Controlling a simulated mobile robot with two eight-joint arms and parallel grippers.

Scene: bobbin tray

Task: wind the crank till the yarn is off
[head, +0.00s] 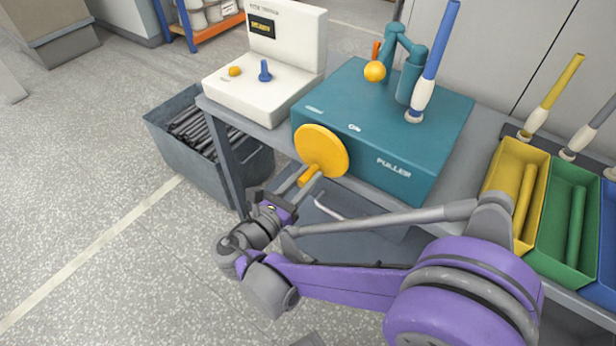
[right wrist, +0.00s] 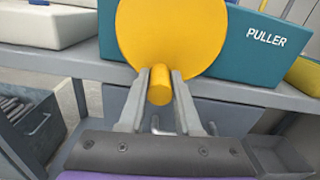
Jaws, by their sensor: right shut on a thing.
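The crank is a yellow disc (head: 322,150) with a yellow handle (head: 309,175), on the front of the teal puller box (head: 440,140). My right gripper (head: 306,183) is shut on the handle, at the lower side of the disc. In the right wrist view the handle (right wrist: 159,92) sits between the two grey fingers. A bobbin with a white lower part and blue upper part (head: 432,70) stands tilted on top of the puller, beside a teal arm (head: 400,60) with an orange ball. I cannot tell how much yarn is on it. My left gripper is not in view.
A white tester with a small screen (head: 263,28) stands left of the puller. Yellow (head: 535,160), green (head: 572,200) and blue trays line the right side. A grey bin (head: 185,160) of dark rods stands on the floor at left.

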